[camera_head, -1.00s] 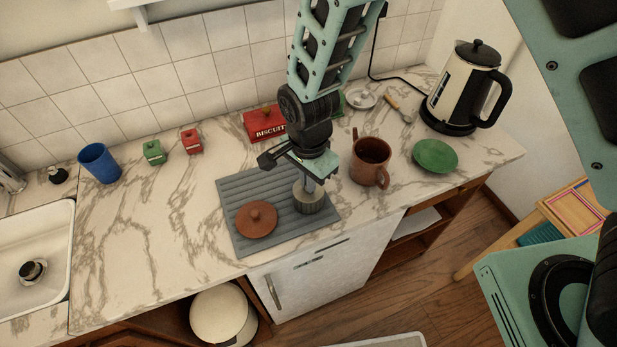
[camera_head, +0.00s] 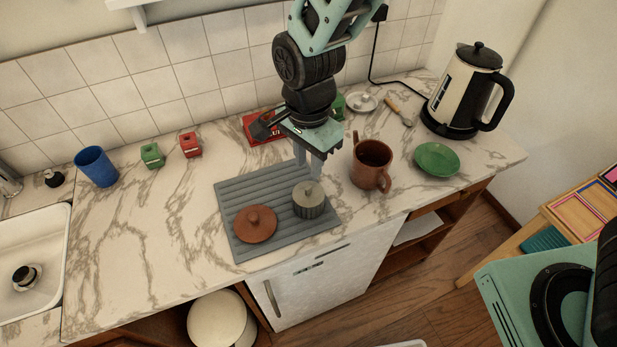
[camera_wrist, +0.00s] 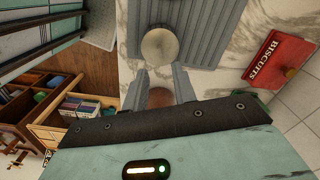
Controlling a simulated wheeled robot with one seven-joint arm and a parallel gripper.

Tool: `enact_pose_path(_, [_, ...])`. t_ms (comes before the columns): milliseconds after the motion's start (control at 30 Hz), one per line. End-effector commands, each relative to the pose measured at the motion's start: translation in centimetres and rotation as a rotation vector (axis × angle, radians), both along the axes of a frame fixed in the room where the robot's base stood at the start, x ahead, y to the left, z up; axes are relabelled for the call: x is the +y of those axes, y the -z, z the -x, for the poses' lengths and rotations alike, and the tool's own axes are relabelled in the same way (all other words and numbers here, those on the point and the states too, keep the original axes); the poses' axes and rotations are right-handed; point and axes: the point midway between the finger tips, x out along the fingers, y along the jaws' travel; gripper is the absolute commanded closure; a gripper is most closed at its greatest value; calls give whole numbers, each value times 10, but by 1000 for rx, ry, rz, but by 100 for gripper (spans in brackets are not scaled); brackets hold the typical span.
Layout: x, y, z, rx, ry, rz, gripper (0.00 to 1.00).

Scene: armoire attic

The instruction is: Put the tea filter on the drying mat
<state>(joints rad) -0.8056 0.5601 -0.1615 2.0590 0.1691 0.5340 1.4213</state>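In the wrist view the tea filter (camera_wrist: 160,45) shows as a pale disc on the drying mat (camera_wrist: 205,22). My gripper (camera_head: 308,168) is above and behind the filter, apart from it. Its fingers point down and are spread, with nothing held between them.
A brown lid (camera_head: 256,223) lies on the mat's front left. A brown mug (camera_head: 371,165) stands close right of my gripper. A red biscuit tin (camera_head: 258,128) is behind it. A green saucer (camera_head: 436,159) and kettle (camera_head: 466,92) stand farther right.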

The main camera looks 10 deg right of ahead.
Motion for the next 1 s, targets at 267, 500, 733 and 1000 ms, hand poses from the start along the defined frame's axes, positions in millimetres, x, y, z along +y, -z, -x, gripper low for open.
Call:
enact_pose_path(267, [1, -40, 0, -2, -1, -1, 73])
enact_pose_path(500, [-1, -48, 2, 3, -13, -2, 73])
enact_pose_path(733, [-18, -75, 46, 24, -386, -67, 73])
enact_pose_path(1000, [-62, -106, 133, -24, -1170, -94, 73])
